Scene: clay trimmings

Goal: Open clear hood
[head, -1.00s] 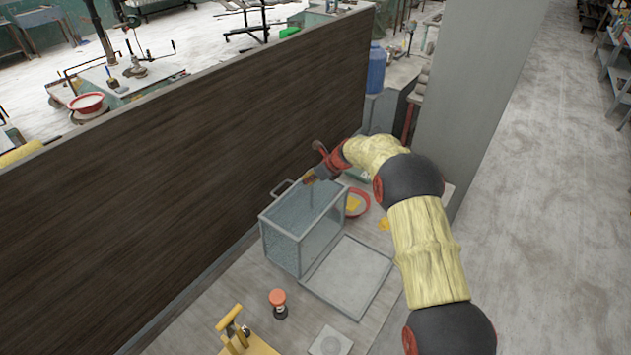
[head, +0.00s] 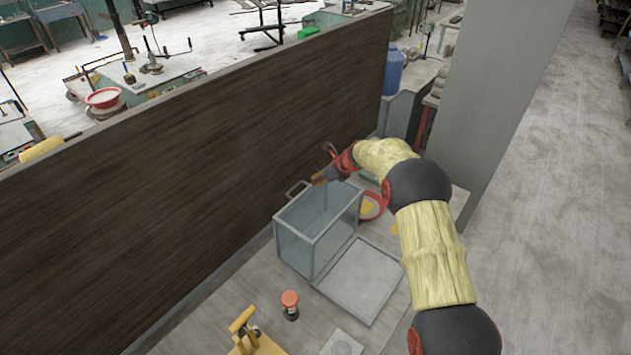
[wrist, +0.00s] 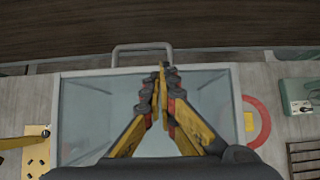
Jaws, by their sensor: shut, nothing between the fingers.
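The clear hood (head: 296,252) is a box of see-through panes in a grey frame. It stands beside a flat, square, grey-framed base (head: 362,280), which lies to its right. Its grey loop handle (head: 297,188) sticks out at the far rim, towards the dark wall; the handle also shows in the wrist view (wrist: 142,48). I cannot tell whether the hood's upper side is a pane or open.
A dark wood wall (head: 200,170) stands close behind the hood. A red ring-shaped dish (wrist: 258,122) lies right of it. A red-topped knob (head: 290,300) and a yellow-handled tool (head: 243,320) are in front. A grey pillar (head: 480,110) rises at right.

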